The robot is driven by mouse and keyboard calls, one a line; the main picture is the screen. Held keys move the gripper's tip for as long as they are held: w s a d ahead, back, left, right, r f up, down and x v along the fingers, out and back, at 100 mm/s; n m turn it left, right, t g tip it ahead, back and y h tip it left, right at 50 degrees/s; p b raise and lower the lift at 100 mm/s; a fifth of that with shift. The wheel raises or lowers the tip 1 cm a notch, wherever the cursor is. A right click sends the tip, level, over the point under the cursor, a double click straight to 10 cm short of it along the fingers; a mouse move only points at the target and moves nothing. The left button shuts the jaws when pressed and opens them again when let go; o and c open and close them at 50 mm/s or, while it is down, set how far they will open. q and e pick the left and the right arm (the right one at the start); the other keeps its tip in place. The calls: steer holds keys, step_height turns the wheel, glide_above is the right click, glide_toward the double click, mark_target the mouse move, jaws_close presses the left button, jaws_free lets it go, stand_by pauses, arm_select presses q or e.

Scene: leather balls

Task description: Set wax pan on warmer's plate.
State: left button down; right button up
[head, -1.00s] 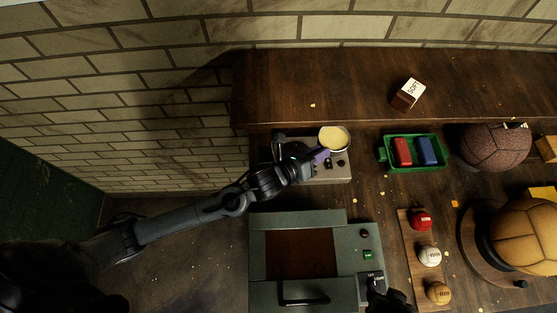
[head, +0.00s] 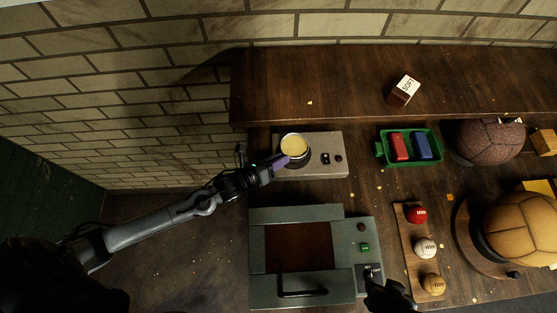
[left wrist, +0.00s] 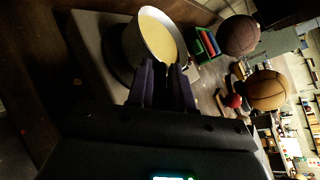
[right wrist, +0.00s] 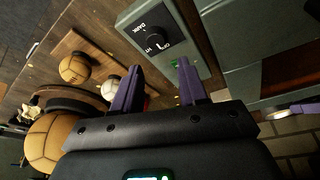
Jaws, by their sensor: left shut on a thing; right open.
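The wax pan (head: 294,146) is a pale round pan of yellow wax. My left gripper (head: 281,163) is shut on its handle side, coming from the lower left. The pan is over the dark round plate (head: 301,163) at the left part of the grey warmer (head: 325,168); I cannot tell whether it touches. In the left wrist view the purple fingers (left wrist: 168,76) hold the pan (left wrist: 157,38), with the dark plate partly hidden beneath it. My right gripper (right wrist: 157,88) is open and empty near the green press's knob panel (right wrist: 163,40).
The green press (head: 297,213) stands below the warmer. A green tray (head: 411,163) with a red and a blue block is to the right. Small balls on a board (head: 407,267) and large leather balls (head: 522,232) are further right. A raised wooden shelf (head: 320,85) runs behind.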

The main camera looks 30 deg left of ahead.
arm_select(q)
steer(key=shift+f, duration=0.5)
steer(key=shift+f, duration=0.15)
steer(key=c, duration=1)
jaws_free()
